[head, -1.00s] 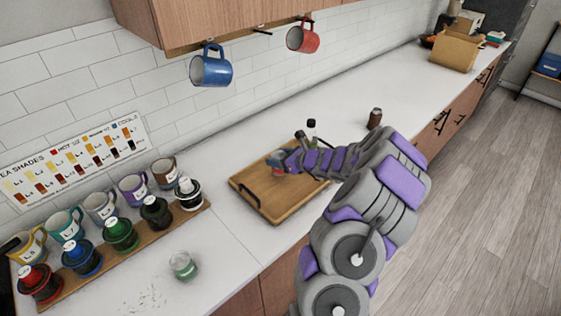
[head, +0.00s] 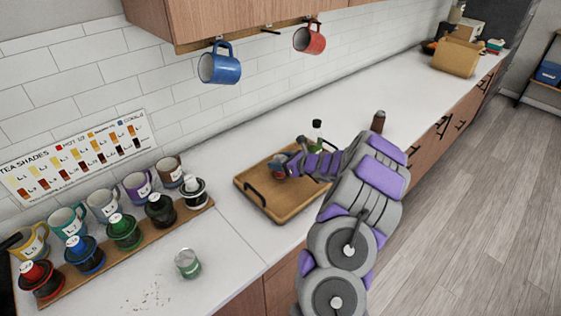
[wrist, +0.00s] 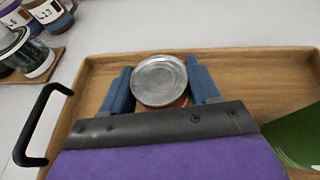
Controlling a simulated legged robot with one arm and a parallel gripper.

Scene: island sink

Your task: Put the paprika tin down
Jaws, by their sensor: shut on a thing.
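The paprika tin (wrist: 160,80) shows in the wrist view as a round silver lid with a reddish-brown side below it. My gripper (wrist: 161,84) is shut on it, with one blue finger on each side. The tin and gripper are over the wooden tray (wrist: 255,65), which has a black handle at the left. In the head view the gripper (head: 279,166) is above the left back part of the tray (head: 285,205), with the tin only a small reddish patch there. I cannot tell whether the tin's base touches the tray.
A dark bottle (head: 317,130) stands behind my arm, and a brown jar (head: 378,121) stands farther right. A glass jar (head: 187,263) is front left of the tray. A board (head: 60,292) with mugs and lidded cups is at left. A green thing (wrist: 295,140) lies at the tray's right.

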